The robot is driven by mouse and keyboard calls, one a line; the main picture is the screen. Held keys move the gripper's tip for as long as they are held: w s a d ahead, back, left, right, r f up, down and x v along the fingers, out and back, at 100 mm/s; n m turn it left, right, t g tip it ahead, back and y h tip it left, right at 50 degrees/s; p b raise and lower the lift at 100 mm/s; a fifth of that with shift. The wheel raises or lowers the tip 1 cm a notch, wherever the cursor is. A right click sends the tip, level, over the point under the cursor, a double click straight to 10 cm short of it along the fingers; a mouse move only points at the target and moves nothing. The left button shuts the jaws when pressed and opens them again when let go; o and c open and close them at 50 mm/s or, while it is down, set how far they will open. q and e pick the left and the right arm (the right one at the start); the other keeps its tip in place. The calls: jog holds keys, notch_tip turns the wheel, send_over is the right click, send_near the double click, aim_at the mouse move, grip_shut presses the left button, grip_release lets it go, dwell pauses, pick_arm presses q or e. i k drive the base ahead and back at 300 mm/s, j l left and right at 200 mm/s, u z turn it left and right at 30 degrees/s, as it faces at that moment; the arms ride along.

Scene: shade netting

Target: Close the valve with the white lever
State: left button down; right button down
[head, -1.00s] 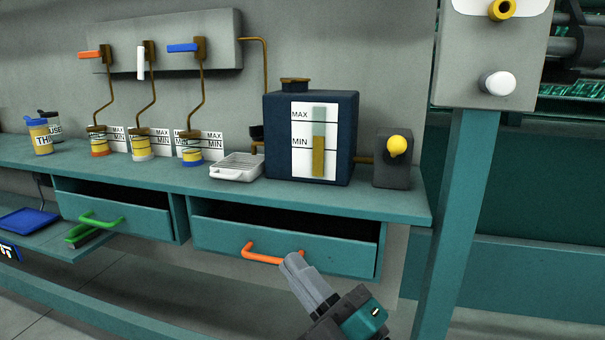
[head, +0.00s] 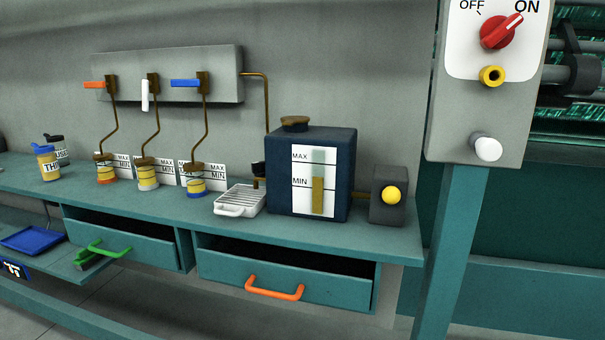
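The white lever (head: 146,95) hangs straight down from the middle brown valve (head: 153,82) on the grey wall panel (head: 225,80). A brown pipe runs from this valve down to a yellow jar (head: 148,177) with a white base on the bench. On either side, an orange lever (head: 94,85) and a blue lever (head: 186,83) point left, roughly level. Neither of my grippers is in the head view.
The teal bench (head: 300,225) carries a white tray (head: 238,203), a dark blue tank (head: 345,180) and a box with a yellow knob (head: 391,195). Drawers with green (head: 108,251) and orange (head: 274,290) handles stand partly open. A teal post (head: 452,240) holds a switch box at right.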

aim_at(145, 83)
jog(key=i+j+z, duration=0.1)
jog(key=j, duration=0.35)
jog(key=i+j+z, duration=0.15)
jog(key=j, duration=0.3)
jog(key=i+j+z, duration=0.1)
jog(key=j, duration=0.35)
jog(key=i+j+z, duration=0.1)
jog(key=j, duration=0.35)
